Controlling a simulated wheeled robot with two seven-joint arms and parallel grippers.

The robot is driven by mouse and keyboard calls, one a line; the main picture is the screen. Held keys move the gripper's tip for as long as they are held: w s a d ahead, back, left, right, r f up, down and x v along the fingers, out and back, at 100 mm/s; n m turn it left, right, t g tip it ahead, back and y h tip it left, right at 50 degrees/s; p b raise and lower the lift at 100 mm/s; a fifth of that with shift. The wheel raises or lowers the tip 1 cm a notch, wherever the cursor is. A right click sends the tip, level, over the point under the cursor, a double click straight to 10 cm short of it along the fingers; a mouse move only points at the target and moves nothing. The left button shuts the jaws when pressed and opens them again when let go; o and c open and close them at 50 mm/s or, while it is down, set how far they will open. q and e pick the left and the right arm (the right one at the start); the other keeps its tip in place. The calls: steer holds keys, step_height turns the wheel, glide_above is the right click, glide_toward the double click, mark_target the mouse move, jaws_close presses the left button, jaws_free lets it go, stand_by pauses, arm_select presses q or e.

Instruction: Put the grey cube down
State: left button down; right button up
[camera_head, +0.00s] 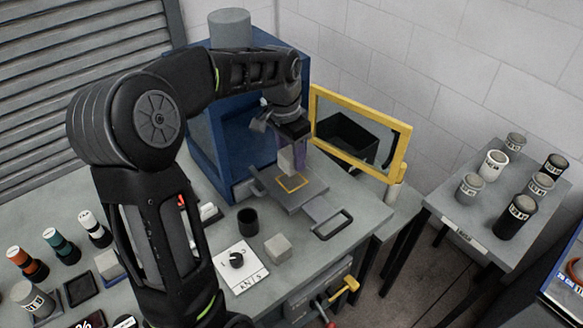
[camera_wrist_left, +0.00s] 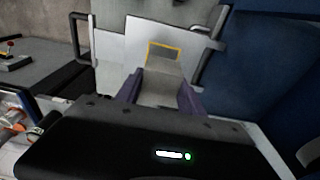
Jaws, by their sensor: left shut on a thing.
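My left gripper (camera_head: 296,152) is shut on a grey cube (camera_head: 286,162), its purple fingers on either side of it. The held cube is above a grey plate (camera_head: 313,190) that bears a yellow square outline (camera_head: 292,183), in front of the blue cabinet. In the left wrist view the cube (camera_wrist_left: 160,92) sits between the purple fingers, with the yellow outline (camera_wrist_left: 164,50) beyond it. I cannot tell the exact gap between cube and plate. My right gripper is not in view.
The blue cabinet's (camera_head: 205,135) yellow-framed door (camera_head: 360,133) stands open on the right. A second grey cube (camera_head: 278,248), a black cup (camera_head: 247,221) and a white knob panel (camera_head: 240,263) are on the table in front. A side table (camera_head: 480,215) holds several canisters.

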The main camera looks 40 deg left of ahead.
mark_target(292, 168)
arm_select(q)
steer(key=shift+f, duration=0.45)
steer(key=shift+f, duration=0.1)
steer(key=shift+f+p, duration=0.3)
steer(key=shift+f, duration=1.45)
steer(key=shift+f, duration=0.2)
steer(key=c, duration=0.7)
jaws_free()
steer(key=shift+r, duration=0.15)
steer(key=r, duration=0.4)
steer(key=s+r, duration=0.1)
steer(key=r, duration=0.3)
steer(key=r+b, duration=0.1)
steer(key=r, duration=0.3)
steer(key=shift+s+a, duration=0.2)
